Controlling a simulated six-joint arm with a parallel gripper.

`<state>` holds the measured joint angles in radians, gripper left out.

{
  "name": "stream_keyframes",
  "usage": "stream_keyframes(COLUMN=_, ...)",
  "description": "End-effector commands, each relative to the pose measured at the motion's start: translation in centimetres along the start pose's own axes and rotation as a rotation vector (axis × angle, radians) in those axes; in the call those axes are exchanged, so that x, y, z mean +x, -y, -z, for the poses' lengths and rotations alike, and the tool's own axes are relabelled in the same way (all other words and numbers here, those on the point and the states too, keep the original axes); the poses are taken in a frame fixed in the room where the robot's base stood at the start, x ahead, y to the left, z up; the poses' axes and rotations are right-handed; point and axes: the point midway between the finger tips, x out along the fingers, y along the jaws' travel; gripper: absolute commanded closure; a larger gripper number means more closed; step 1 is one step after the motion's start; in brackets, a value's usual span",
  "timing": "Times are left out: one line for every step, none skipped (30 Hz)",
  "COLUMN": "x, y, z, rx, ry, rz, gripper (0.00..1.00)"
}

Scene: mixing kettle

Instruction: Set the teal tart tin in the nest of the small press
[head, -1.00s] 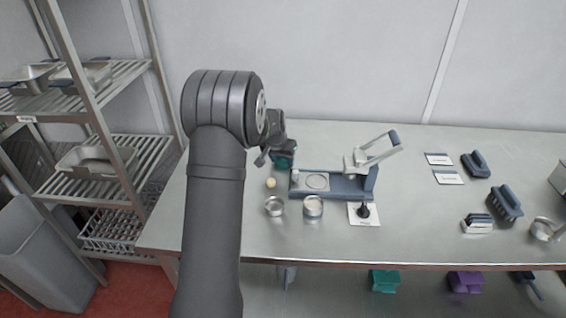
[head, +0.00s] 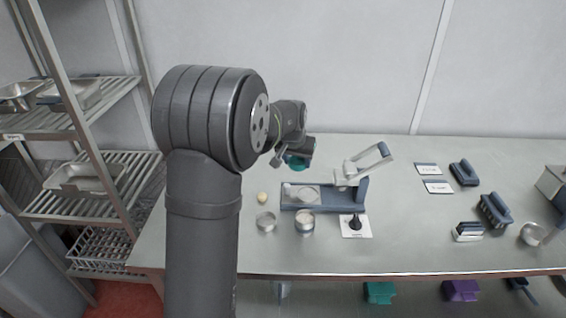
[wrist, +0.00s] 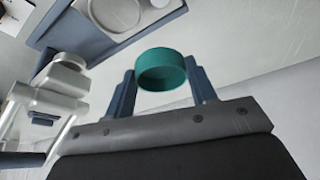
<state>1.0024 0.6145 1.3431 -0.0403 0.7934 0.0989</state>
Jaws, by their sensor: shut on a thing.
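The teal tart tin (wrist: 162,72) is between the two blue fingers of my gripper (wrist: 163,88) in the wrist view, and the gripper is shut on it. In the head view the tin (head: 297,163) shows as a teal patch under my gripper (head: 296,158), held above the table behind the small press. The small press (head: 325,207) has a blue base, a pale round nest (head: 303,193) on its left part, and a raised lever (head: 368,160) on its right. The nest looks empty. In the wrist view the press base (wrist: 88,41) and nest (wrist: 116,10) lie at the upper left.
A small pale ball (head: 262,198), a metal ring (head: 266,222) and a round tin (head: 305,223) stand in front and left of the press. A dark tamper (head: 355,223) stands on a white card. Brushes and cards lie to the right.

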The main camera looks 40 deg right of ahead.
Motion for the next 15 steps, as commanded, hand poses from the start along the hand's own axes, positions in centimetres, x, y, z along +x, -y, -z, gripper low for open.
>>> stream_keyframes(x=-0.5, y=-0.7, z=0.0, rx=0.002, ry=-0.002, rz=-0.001, gripper=0.71)
stream_keyframes(x=-0.7, y=-1.0, z=0.0, rx=0.001, ry=-0.001, rz=-0.001, gripper=0.71)
stream_keyframes(x=-0.9, y=-1.4, z=-0.2, rx=0.001, ry=-0.001, rz=-0.001, gripper=0.71)
stream_keyframes(x=-1.0, y=-1.8, z=-0.4, rx=0.002, ry=0.0, rz=-0.001, gripper=0.71)
stream_keyframes(x=-1.0, y=-2.2, z=-0.7, rx=0.002, ry=0.0, rz=-0.001, gripper=0.71)
stream_keyframes(x=-1.1, y=-2.9, z=-1.2, rx=0.003, ry=-0.001, rz=0.0, gripper=0.71)
stream_keyframes(x=-1.1, y=-3.2, z=-1.7, rx=0.003, ry=0.0, rz=0.0, gripper=0.71)
stream_keyframes(x=-1.1, y=-3.6, z=-2.1, rx=0.002, ry=0.0, rz=0.0, gripper=0.71)
stream_keyframes(x=-1.0, y=-4.0, z=-2.5, rx=0.002, ry=0.0, rz=0.0, gripper=0.71)
stream_keyframes(x=-1.0, y=-4.3, z=-2.8, rx=0.002, ry=-0.002, rz=0.0, gripper=0.71)
stream_keyframes(x=-1.0, y=-4.4, z=-3.0, rx=0.002, ry=-0.002, rz=0.001, gripper=0.71)
stream_keyframes(x=-0.8, y=-4.5, z=-3.2, rx=0.001, ry=-0.002, rz=0.001, gripper=0.71)
stream_keyframes(x=-0.7, y=-4.5, z=-3.4, rx=0.0, ry=-0.001, rz=0.001, gripper=0.71)
stream_keyframes(x=-0.6, y=-4.5, z=-3.4, rx=0.0, ry=-0.001, rz=0.001, gripper=0.71)
stream_keyframes(x=-0.4, y=-4.5, z=-3.5, rx=-0.001, ry=-0.001, rz=0.002, gripper=0.71)
